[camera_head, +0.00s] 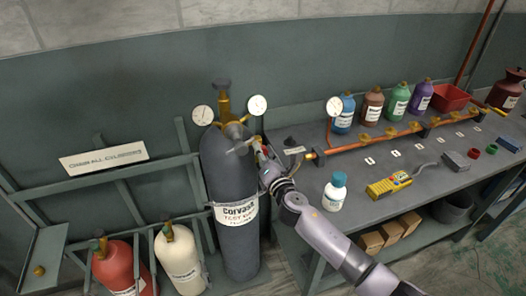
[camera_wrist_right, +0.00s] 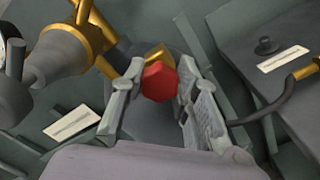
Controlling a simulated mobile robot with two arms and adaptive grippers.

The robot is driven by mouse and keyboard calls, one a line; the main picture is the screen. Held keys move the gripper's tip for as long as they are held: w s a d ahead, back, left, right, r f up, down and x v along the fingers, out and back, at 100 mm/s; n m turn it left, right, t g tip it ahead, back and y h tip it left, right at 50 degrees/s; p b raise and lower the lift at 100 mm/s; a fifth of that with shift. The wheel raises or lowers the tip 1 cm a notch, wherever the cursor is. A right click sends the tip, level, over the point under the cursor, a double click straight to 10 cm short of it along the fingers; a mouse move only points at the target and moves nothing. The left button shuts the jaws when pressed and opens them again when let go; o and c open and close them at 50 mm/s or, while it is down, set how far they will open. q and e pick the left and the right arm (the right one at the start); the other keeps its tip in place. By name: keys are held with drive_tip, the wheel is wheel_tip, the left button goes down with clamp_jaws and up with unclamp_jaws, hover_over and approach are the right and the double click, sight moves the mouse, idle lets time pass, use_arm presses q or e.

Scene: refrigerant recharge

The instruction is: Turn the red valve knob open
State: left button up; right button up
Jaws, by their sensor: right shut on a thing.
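The red valve knob (camera_wrist_right: 159,82) shows in the right wrist view as a red faceted knob on a brass fitting (camera_wrist_right: 155,57). My right gripper (camera_wrist_right: 160,88) has its two fingers on either side of the knob and is shut on it. In the head view, my right gripper (camera_head: 266,165) is at the valve beside the dark grey gas cylinder (camera_head: 228,175), and it mostly hides the knob. The cylinder stands upright with brass fittings and round gauges (camera_head: 203,115) at its top. My left gripper is not in view.
A grey workbench (camera_head: 370,212) on the right holds a copper manifold pipe (camera_head: 375,140), several coloured bottles (camera_head: 372,105), a white bottle (camera_head: 335,192) and a yellow meter (camera_head: 389,185). Red (camera_head: 122,268) and cream (camera_head: 180,258) cylinders stand in a rack at the left.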

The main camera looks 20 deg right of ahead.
drive_tip(key=shift+f, duration=0.1)
idle(0.3)
drive_tip(key=o, duration=1.2)
drive_tip(key=s, duration=1.2)
drive_tip(key=shift+d, duration=0.2)
